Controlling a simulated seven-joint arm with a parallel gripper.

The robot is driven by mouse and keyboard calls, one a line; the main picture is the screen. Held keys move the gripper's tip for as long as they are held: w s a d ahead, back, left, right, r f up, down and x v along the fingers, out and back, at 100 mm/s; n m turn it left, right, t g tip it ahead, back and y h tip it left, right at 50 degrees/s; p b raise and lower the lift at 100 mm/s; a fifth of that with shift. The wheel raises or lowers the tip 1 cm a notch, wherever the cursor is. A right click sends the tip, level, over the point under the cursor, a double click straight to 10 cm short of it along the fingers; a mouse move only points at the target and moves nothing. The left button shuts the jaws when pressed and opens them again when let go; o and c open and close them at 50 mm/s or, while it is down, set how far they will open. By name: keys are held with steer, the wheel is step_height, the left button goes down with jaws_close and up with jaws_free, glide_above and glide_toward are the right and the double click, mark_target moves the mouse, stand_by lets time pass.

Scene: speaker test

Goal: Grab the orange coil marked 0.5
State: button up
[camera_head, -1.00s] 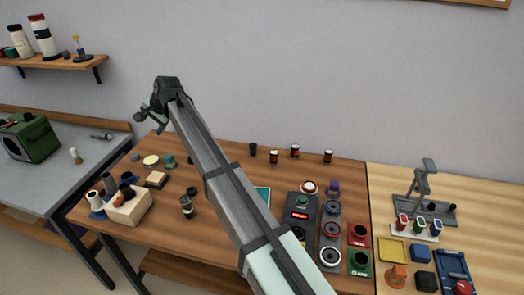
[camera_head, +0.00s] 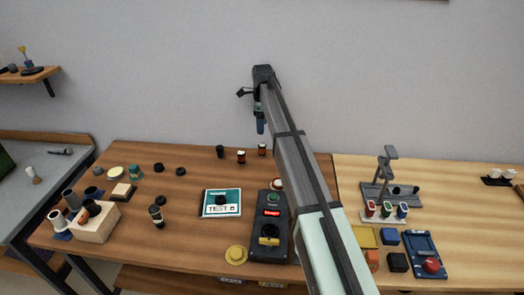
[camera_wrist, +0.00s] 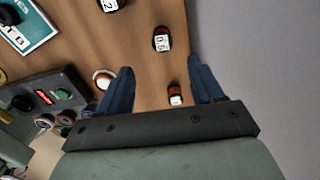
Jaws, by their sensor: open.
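The orange coil marked 0.5 (camera_wrist: 161,40) stands on the wooden table near the wall, with a dark top and a white label that seems to read 0.5. In the head view it seems to be the coil (camera_head: 262,149) just below my gripper (camera_head: 260,126). In the wrist view my gripper (camera_wrist: 160,68) is open and empty, and the coil lies just beyond its blue fingertips, apart from them. A similar coil marked 2 (camera_wrist: 110,4) is at the top edge. A third coil (camera_wrist: 174,96) shows between the fingers, its label too small to read.
A teal test card (camera_head: 221,203) and a dark console (camera_head: 270,225) with a red display lie nearer the front. A dark cylinder (camera_head: 220,152) stands left of the coils. The wall (camera_wrist: 260,60) is close behind. My arm hides part of the table.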

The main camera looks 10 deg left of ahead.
mark_target(263, 145)
steer(key=f, duration=1.4)
steer(key=shift+w+d, duration=0.2)
steer(key=shift+c, duration=0.3)
steer(key=shift+r, duration=0.1)
steer(key=c, duration=1)
